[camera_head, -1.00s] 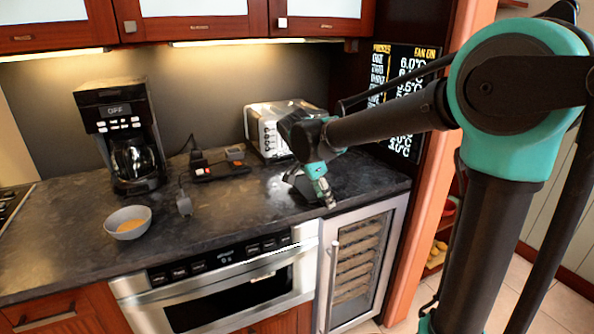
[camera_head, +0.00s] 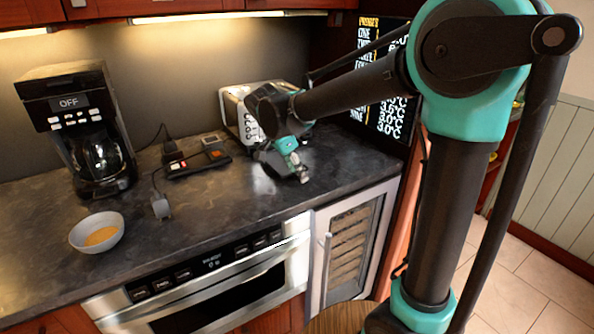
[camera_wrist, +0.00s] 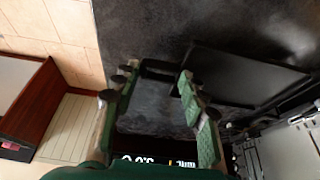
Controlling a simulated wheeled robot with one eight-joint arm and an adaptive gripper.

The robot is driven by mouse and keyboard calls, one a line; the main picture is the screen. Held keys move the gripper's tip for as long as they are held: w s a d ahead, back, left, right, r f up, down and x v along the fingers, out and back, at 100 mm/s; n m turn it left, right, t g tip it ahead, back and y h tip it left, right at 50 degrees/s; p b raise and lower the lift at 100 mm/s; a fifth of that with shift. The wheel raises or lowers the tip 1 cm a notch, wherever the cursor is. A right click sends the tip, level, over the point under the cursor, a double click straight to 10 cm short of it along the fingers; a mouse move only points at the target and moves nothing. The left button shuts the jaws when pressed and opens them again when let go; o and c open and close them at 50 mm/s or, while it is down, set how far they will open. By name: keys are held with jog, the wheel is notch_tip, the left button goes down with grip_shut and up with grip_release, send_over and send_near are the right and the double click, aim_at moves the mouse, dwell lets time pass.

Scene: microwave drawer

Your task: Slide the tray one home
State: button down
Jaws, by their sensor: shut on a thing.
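My gripper (camera_head: 293,170) is low over the right part of the dark counter, in front of the silver toaster-like appliance. In the wrist view its two green fingers (camera_wrist: 157,73) stand apart, with a dark bar (camera_wrist: 160,71) across between their tips. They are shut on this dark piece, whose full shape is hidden. A black flat panel (camera_wrist: 250,72) lies beside the right finger; I cannot tell whether it joins the bar. A low black tray (camera_head: 185,172) with small devices on it sits left of the appliance. I see no label marking any tray as one.
The silver appliance (camera_head: 240,112) stands close behind my gripper. A coffee maker (camera_head: 92,150) and a grey bowl (camera_head: 97,232) are at the left. A microwave drawer (camera_head: 215,275) and a glass-door cooler (camera_head: 350,245) are below the counter. A screen (camera_head: 385,95) stands behind my arm.

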aim_at(280, 160)
jog(key=shift+w+a+f, duration=0.2)
jog(key=shift+w+a, duration=0.2)
jog(key=shift+w, duration=0.2)
jog(key=shift+w+a+f, duration=0.2)
jog(key=shift+w+a, duration=0.2)
jog(key=shift+w, duration=0.2)
jog(key=shift+w+a, duration=0.4)
jog(key=shift+w, duration=0.2)
jog(key=shift+w+a, duration=0.15)
jog(key=shift+w, duration=0.1)
jog(key=shift+w+a, duration=0.55)
jog(key=shift+w, duration=0.2)
jog(key=shift+w, duration=0.1)
jog(key=shift+w+a, duration=0.75)
jog(key=shift+w, duration=0.3)
jog(key=shift+w+a, duration=0.1)
jog(key=shift+w, duration=0.05)
dwell(0.3)
jog(key=shift+w+a, duration=0.7)
jog(key=shift+w, duration=0.3)
jog(key=shift+w+a, duration=0.1)
jog(key=shift+w, duration=0.1)
